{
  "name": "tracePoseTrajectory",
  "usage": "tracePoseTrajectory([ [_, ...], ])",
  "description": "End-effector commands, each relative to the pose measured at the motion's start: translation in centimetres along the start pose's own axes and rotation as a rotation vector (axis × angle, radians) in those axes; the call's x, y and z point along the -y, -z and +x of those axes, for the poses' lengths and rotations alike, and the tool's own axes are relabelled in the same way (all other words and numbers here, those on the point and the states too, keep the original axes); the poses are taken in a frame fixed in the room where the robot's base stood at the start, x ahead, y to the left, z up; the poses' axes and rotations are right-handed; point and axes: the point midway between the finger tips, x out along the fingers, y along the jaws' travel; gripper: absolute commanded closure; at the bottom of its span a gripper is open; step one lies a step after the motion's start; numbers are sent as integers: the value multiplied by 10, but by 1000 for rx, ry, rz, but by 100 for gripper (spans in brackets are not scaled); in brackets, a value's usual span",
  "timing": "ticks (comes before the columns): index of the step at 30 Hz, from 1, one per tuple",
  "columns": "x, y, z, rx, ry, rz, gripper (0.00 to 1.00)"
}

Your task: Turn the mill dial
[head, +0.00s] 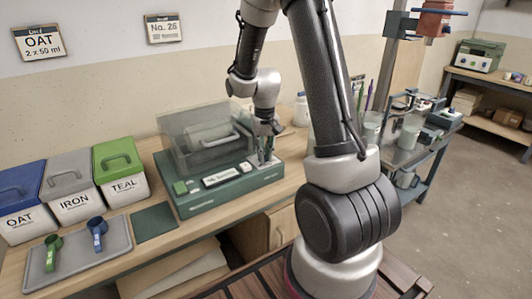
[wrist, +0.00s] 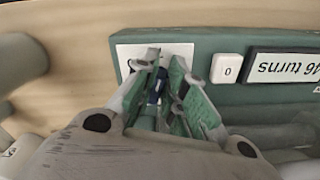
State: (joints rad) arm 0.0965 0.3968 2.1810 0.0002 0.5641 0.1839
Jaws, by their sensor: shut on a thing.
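The mill has a green base (head: 190,208) and a clear cover (head: 205,125) over a pale drum, and stands on the bench. A display reading turns (head: 222,176) is on its front; it also shows upside down in the wrist view (wrist: 285,67). My gripper (head: 265,152) is at the right end of the mill's front, pointing down. In the wrist view my gripper (wrist: 164,68) is closed around the small dark blue dial (wrist: 154,92), over a white plate (wrist: 127,52). The fingers hide most of the dial, so its setting cannot be read.
A white button marked 0 (wrist: 227,69) sits between the dial and display. Left are the OAT (head: 20,208), IRON (head: 70,190) and TEAL (head: 121,172) buckets and a grey tray (head: 75,268) with two scoops. A metal cart (head: 425,150) stands right.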

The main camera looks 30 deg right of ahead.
Motion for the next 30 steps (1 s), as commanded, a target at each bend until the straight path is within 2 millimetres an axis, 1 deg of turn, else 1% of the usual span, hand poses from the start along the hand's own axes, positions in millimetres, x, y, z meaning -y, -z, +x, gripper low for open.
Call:
tracePoseTrajectory([
  [6, 4, 2, -1, -3, 1, 196, 100],
  [15, 7, 3, -1, -3, 1, 421, 100],
  [22, 9, 4, -1, -4, 1, 524, 100],
  [30, 9, 4, -1, -4, 1, 570, 100],
])
